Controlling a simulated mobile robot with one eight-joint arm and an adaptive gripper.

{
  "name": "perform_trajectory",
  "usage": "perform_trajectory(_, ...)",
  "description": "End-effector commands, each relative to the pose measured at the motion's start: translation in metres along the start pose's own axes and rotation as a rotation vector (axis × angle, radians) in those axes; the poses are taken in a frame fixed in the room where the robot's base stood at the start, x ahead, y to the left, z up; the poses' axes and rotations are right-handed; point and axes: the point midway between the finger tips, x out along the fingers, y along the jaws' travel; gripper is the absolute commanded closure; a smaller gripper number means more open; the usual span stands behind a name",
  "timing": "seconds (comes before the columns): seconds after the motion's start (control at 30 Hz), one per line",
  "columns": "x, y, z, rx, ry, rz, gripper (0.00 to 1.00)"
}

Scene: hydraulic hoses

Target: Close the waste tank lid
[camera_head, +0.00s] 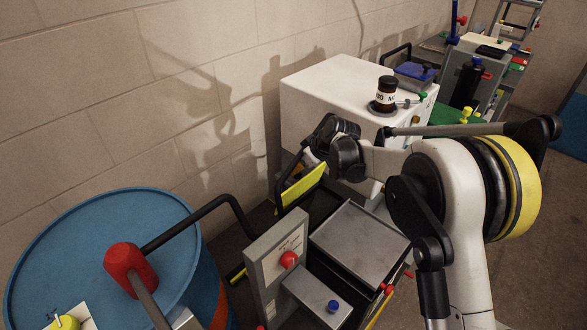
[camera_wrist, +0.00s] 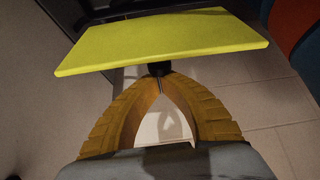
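A flat yellow panel (camera_head: 303,186), which looks like the waste tank lid, stands steeply tilted near the wall, beside a black bar frame. In the wrist view the yellow panel (camera_wrist: 160,42) spans the space just beyond my fingertips, with a small dark piece below its edge. My gripper (camera_wrist: 158,80) has its two ribbed yellow fingers curved together, with the tips meeting close to that dark piece. Whether they touch or grip it I cannot tell. In the head view my gripper (camera_head: 310,158) is at the panel's upper edge, mostly hidden by my wrist.
A blue drum (camera_head: 120,215) stands at the left, with a red-ended black handle (camera_head: 130,268) over it. A grey panel with a red knob (camera_head: 288,259) and a metal tray (camera_head: 360,240) are in front. A white cabinet (camera_head: 340,85) with a dark jar (camera_head: 386,92) stands behind.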

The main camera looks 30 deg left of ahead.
Motion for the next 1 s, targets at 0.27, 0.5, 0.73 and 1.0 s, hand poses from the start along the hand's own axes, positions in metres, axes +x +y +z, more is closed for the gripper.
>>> perform_trajectory(0.27,-0.004,0.000,0.005,0.000,0.048,0.004,1.00)
perform_trajectory(0.5,-0.013,0.000,0.018,-0.001,0.165,0.011,1.00)
perform_trajectory(0.73,-0.026,-0.002,0.038,-0.004,0.213,0.013,1.00)
perform_trajectory(1.0,-0.036,-0.004,0.067,-0.003,0.212,0.012,1.00)
